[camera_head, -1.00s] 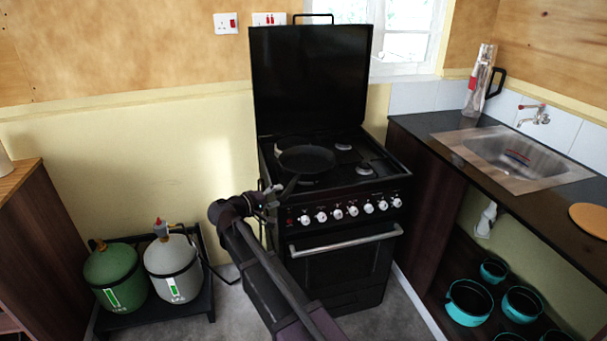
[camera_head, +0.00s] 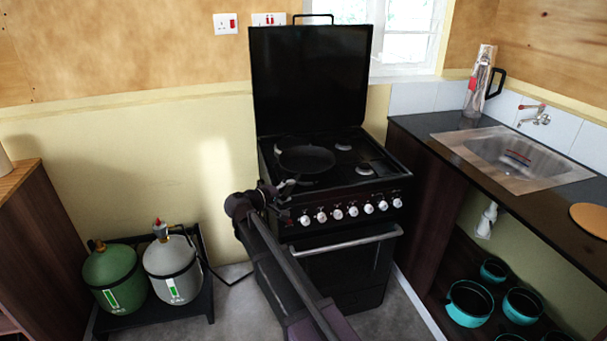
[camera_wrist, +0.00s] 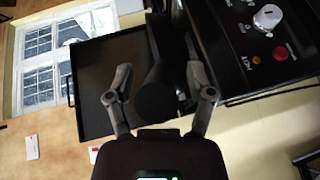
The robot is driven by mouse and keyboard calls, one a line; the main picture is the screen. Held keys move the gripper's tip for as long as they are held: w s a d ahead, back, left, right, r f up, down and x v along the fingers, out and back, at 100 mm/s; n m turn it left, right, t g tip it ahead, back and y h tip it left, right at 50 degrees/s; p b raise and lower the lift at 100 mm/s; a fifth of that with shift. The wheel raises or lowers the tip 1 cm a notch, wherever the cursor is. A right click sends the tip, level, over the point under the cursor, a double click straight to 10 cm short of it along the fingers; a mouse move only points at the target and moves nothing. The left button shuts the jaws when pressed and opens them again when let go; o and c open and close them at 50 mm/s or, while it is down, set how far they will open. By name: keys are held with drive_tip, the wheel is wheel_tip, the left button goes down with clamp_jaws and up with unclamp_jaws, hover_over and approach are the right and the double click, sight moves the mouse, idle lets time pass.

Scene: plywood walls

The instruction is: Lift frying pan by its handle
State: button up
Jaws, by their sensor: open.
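A black frying pan (camera_head: 306,159) sits on the left front part of the black cooker's hob, its handle pointing toward the front left edge. My gripper (camera_head: 284,188) is at that edge, at the handle. In the wrist view, the dark handle (camera_wrist: 157,98) lies between the two grey fingers of my gripper (camera_wrist: 160,75), its rounded end toward the palm. The fingers are open, with a visible gap on the left side. The right finger is closer to the handle, and I cannot tell whether it touches. The pan's body is hard to make out in the wrist view.
The cooker's raised lid (camera_head: 311,80) stands behind the hob. Knobs (camera_head: 337,214) line its front; one shows near my gripper in the wrist view (camera_wrist: 267,18). A counter with a sink (camera_head: 515,158) is right. Gas bottles (camera_head: 172,268) stand at lower left.

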idle(0.4)
clamp_jaws()
drive_tip(key=shift+r, duration=0.2)
wheel_tip(320, 180, up, 4)
drive_tip(key=p, duration=0.4)
drive_tip(key=shift+f, duration=0.2)
drive_tip(key=s+r+p, duration=0.1)
drive_tip(key=s, duration=1.5)
drive_tip(key=shift+d, duration=0.2)
